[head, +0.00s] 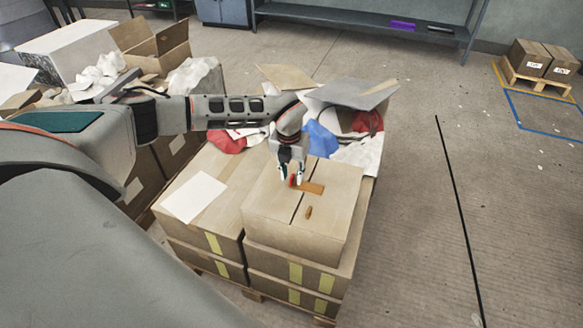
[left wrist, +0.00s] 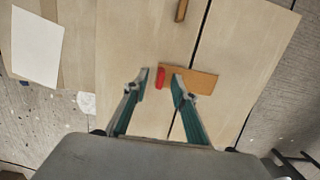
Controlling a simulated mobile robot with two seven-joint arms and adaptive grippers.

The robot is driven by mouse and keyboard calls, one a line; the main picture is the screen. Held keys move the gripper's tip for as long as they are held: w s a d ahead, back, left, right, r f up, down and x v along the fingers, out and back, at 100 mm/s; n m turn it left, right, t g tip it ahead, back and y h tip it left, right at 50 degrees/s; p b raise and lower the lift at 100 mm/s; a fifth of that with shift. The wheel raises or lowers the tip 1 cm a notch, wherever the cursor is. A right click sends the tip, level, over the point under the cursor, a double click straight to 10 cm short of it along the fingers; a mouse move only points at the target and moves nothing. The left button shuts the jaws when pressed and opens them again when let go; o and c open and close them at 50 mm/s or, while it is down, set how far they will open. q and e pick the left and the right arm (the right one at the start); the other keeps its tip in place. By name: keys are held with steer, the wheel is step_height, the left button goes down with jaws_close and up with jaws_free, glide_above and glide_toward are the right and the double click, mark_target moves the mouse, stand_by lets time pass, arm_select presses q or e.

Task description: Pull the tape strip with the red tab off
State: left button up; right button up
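The tape strip with the red tab is a flat orange-brown strip (head: 312,187) across the dark seam of a closed cardboard box (head: 335,225). In the left wrist view the strip (left wrist: 200,82) lies on the box top, with its red tab (left wrist: 160,77) at its left end. My left gripper (head: 291,180) points down at the box top by the tab. In the left wrist view its fingers (left wrist: 161,88) are apart, one on each side of the tab, with gaps visible. Whether the fingertips touch the box is unclear. My right gripper is not in view.
A second, shorter brown strip (head: 309,212) without a red tab lies on the same box. A white sheet (head: 194,197) lies on the neighbouring box. Behind is an open box with blue and red cloth (head: 321,139). Free floor (head: 420,200) lies to the right.

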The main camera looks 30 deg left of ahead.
arm_select(q)
steer(key=shift+w+f, duration=0.1)
steer(key=shift+f, duration=0.4)
jaws_close()
steer(key=shift+r+p, duration=0.55)
steer(key=shift+r, duration=0.1)
stand_by(0.8)
